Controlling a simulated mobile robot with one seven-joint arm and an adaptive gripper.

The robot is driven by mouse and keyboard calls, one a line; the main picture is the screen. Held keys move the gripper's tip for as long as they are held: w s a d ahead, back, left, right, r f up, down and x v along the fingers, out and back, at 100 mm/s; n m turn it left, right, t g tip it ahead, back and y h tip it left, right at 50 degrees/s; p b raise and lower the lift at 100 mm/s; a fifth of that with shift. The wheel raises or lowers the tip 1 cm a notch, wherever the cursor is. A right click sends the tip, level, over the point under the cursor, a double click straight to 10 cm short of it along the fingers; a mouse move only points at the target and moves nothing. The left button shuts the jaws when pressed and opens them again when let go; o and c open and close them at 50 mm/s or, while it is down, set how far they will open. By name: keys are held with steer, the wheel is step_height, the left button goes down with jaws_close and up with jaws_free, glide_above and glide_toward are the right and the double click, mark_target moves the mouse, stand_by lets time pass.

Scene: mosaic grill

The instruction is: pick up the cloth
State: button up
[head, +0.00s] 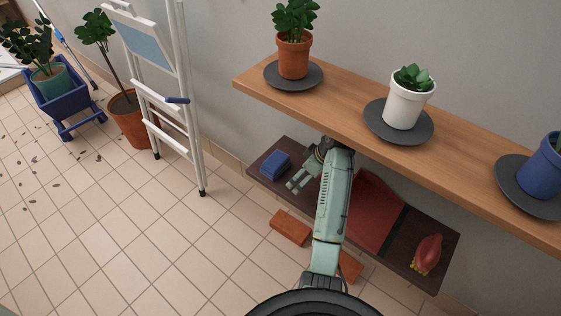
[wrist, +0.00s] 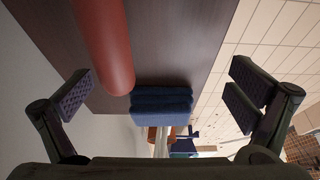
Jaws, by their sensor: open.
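The cloth (head: 275,165) is a small blue folded block lying on the left end of the dark lower shelf (head: 259,179). In the wrist view the cloth (wrist: 162,101) shows stacked folds and appears between my two fingers, further out. My gripper (head: 298,182) is open and empty, just right of the cloth in the head view, apart from it. In the wrist view its fingers (wrist: 160,88) are spread wide, with dark ribbed pads on either side.
A red rounded object (wrist: 103,45) lies close to the cloth. A wooden upper shelf (head: 350,118) with potted plants overhangs my arm. A red-pink item (head: 428,253) lies at the shelf's right end. Bricks (head: 290,227) stand on the floor; a white stepladder (head: 178,100) is left.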

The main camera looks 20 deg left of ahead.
mark_target(277, 160)
steer(key=a, duration=0.2)
steer(key=w+a+p, duration=0.1)
steer(key=a, duration=0.1)
steer(key=w+a, duration=0.1)
steer(key=a, duration=0.2)
steer(key=shift+w+r, duration=0.1)
steer(key=shift+w, duration=0.05)
steer(key=a, duration=0.1)
steer(key=w+a+p, duration=0.1)
steer(key=a, duration=0.1)
steer(key=shift+w+a, duration=0.1)
steer(key=shift+a, duration=0.1)
steer(key=shift+p+x, duration=0.55)
steer(key=shift+x, duration=0.65)
steer(key=shift+d+f, duration=0.1)
steer(key=shift+f, duration=0.25)
steer(key=shift+c, duration=0.4)
steer(key=c, duration=0.9)
steer(key=shift+r, duration=0.1)
